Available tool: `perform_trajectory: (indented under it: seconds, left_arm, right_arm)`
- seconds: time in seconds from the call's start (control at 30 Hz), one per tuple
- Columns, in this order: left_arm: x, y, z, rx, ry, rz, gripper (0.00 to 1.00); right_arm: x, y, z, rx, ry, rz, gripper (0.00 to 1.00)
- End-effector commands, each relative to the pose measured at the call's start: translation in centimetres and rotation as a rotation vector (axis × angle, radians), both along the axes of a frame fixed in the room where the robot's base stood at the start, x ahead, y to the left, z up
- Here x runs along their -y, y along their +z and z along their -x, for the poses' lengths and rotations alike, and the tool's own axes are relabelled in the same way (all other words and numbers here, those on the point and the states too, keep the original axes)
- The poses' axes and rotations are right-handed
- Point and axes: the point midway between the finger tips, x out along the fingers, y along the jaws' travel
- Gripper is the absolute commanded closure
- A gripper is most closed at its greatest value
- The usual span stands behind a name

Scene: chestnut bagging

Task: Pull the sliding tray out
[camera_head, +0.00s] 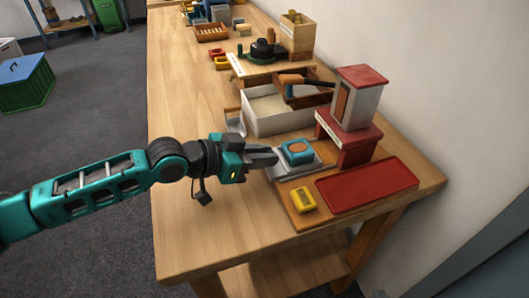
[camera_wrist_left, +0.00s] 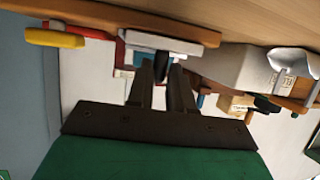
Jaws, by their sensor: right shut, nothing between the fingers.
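A grey metal tray (camera_head: 283,168) sits on a wooden base in front of a red and white tower (camera_head: 358,100), with a teal block with an orange-brown round top (camera_head: 298,151) on it. My left gripper (camera_head: 275,156) reaches in from the left, its fingertips at the tray's near left edge. In the left wrist view the two fingers (camera_wrist_left: 163,75) stand on either side of a dark knob below the pale tray front (camera_wrist_left: 185,46). Whether they press on the knob is unclear. My right gripper is not in view.
A red mat (camera_head: 368,186) and a yellow block (camera_head: 303,199) lie to the right and front of the tray. A white open box (camera_head: 275,118) and a metal scoop (camera_head: 235,124) are behind my gripper. The table's left front is clear.

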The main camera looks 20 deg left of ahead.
Motion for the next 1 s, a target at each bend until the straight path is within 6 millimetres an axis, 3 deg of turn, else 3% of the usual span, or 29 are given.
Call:
perform_trajectory:
  seconds: [0.2,0.57,1.0]
  left_arm:
    - [0.0,0.1,0.0,0.002,0.000,0.001,0.58]
    - [-0.4,0.3,0.3,0.005,0.000,0.001,0.58]
    - [-5.0,2.8,4.6,0.003,0.000,-0.004,0.58]
  right_arm:
    - [0.0,0.0,0.0,0.000,0.001,0.002,1.00]
    - [0.1,0.1,-0.2,0.005,0.002,0.002,1.00]
    - [0.1,0.3,-0.2,0.006,0.003,0.003,1.00]
